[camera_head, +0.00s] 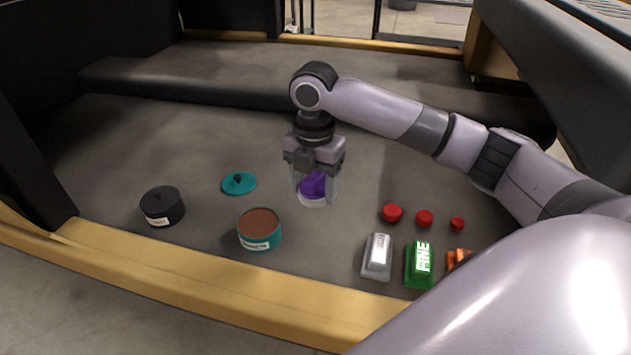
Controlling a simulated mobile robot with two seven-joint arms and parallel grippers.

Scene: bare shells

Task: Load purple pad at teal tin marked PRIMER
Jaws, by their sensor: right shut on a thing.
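My right gripper (314,194) points down and is shut on the purple pad (313,184), which has a whitish lower part. I cannot tell whether the pad touches the grey surface below. A teal tin (260,240) stands open to the left and nearer, with reddish-brown contents and a white label too small to read. A teal lid (239,183) with a dark knob lies flat behind the tin. A black lidded tin (162,206) with a white label stands farther left. My left gripper is not in view.
Several small red discs (392,212) lie in a row at right. Nearer are a silver block (377,257), a green block marked FINE (419,265) and an orange block (459,257), partly hidden by my arm. A yellow edge (215,281) runs along the front.

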